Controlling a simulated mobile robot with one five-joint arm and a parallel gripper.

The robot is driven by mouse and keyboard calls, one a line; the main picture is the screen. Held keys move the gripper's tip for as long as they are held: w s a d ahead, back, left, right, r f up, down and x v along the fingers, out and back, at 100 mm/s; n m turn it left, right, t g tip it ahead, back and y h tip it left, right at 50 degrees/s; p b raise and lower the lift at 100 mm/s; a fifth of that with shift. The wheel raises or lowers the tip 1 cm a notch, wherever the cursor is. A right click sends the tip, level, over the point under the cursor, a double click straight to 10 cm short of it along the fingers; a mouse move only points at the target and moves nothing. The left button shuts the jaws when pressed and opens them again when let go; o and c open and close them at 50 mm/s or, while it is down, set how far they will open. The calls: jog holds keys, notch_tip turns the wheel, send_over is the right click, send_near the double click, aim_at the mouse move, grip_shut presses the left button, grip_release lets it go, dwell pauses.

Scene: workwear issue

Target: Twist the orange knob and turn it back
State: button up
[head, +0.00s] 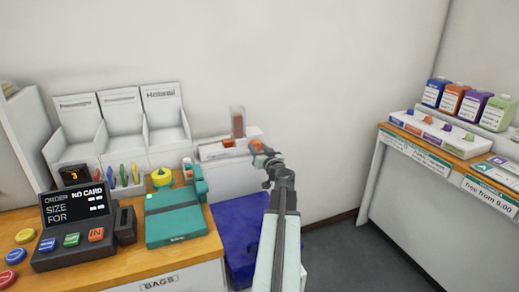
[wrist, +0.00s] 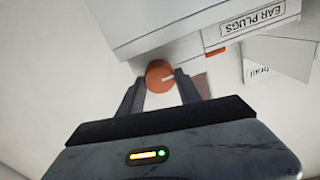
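The orange knob (wrist: 160,76) is round with a short white pointer line and sits on the end of a white ear plug dispenser (wrist: 140,30). In the head view the knob (head: 256,145) shows small at the dispenser's right end, partly hidden by my arm. My gripper (wrist: 160,80) is right at the knob, with one finger on each side of it. The fingers look open, with thin gaps beside the knob; I see no clear grip. In the head view my gripper (head: 265,156) is small and its fingers hard to make out.
A clear tube with reddish contents (head: 238,122) stands on the dispenser. To the left are a teal scale-like device (head: 178,218), a yellow knob (head: 161,177) and an order terminal (head: 75,235). A blue bin (head: 235,235) lies below. Several coloured bottles stand on the right counter.

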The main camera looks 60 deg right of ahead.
jog(key=shift+s+d, duration=0.15)
jog(key=shift+d, duration=0.05)
jog(key=shift+a, duration=0.15)
jog(key=shift+m, duration=0.3)
jog(key=m, duration=0.2)
jog(key=shift+f+m, duration=0.1)
jog(key=shift+m, duration=0.2)
jog(key=m, duration=1)
jog(key=shift+f+m, duration=0.1)
jog(key=shift+m, duration=2.2)
jog(key=o, duration=1.3)
